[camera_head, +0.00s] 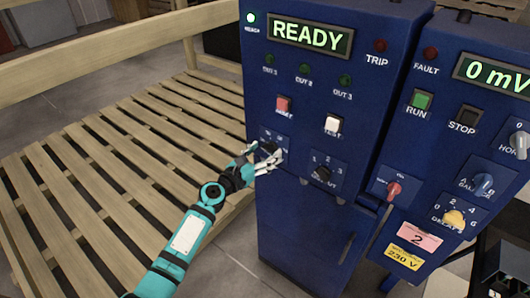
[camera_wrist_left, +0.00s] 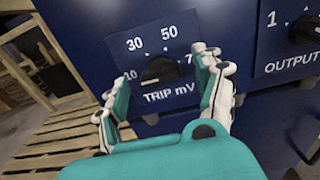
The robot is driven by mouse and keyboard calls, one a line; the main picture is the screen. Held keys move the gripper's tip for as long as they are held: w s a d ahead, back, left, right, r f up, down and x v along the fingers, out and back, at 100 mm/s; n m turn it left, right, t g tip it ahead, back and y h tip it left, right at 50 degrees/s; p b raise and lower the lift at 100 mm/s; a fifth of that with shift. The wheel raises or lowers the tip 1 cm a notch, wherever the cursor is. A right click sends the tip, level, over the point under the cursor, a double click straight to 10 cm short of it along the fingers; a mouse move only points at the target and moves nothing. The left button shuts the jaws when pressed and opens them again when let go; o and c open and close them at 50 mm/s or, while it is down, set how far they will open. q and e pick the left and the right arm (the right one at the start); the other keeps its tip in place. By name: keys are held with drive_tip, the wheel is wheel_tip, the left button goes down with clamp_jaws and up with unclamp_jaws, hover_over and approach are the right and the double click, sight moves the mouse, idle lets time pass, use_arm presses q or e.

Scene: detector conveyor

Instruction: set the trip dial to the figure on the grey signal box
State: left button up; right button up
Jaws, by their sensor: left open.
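The trip dial (camera_wrist_left: 160,70) is a black knob on a blue plate marked TRIP mV, with 10, 30, 50 and a partly covered 7 around it. My left gripper (camera_wrist_left: 160,84) is open, with one finger on each side of the knob; contact is not clear. In the head view the left gripper (camera_head: 266,158) is at the dial plate on the front of the blue cabinet (camera_head: 300,210) and hides most of the knob. I cannot make out a grey signal box with a figure. My right gripper is not in view.
The cabinet display (camera_head: 311,36) reads READY, with a lit green lamp (camera_head: 250,18). The output dial (camera_head: 322,173) is close on the right, below a red button (camera_head: 283,105) and a white TEST button (camera_head: 332,125).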

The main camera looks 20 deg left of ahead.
use_arm(q)
drive_tip(key=shift+w+d, duration=0.15)
drive_tip(key=shift+w, duration=0.15)
drive_tip(key=c, duration=1.2)
drive_tip(key=shift+o, duration=0.2)
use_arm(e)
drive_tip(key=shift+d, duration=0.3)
